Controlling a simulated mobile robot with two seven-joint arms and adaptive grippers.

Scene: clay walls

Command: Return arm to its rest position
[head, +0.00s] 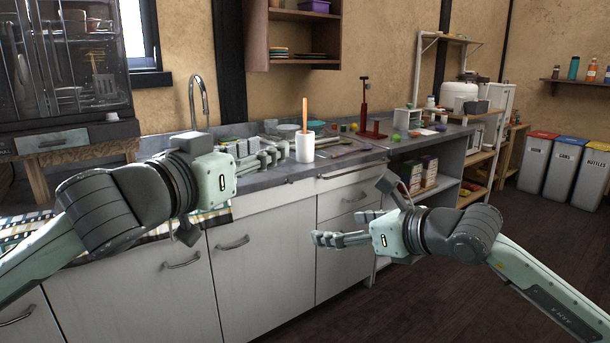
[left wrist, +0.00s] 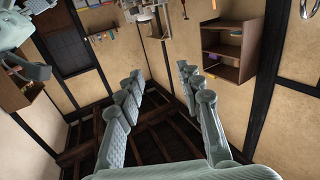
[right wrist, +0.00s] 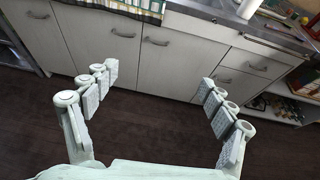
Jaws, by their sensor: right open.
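My left gripper (head: 272,154) is above the counter in the head view, in front of the sink area. Its fingers are apart with nothing between them in the left wrist view (left wrist: 159,78). My right gripper (head: 328,239) is in front of the white cabinet doors, below the counter top. Its fingers are spread wide and empty in the right wrist view (right wrist: 158,76). A white cup (head: 305,147) with a wooden stick stands on the counter just beyond the left fingertips. I cannot tell whether they touch.
The grey counter (head: 350,159) runs across, above white cabinets (head: 262,262). A tap (head: 199,100), a red stand (head: 366,118) and small items are on it. Bins (head: 541,160) stand far right. The dark floor (head: 430,300) is clear.

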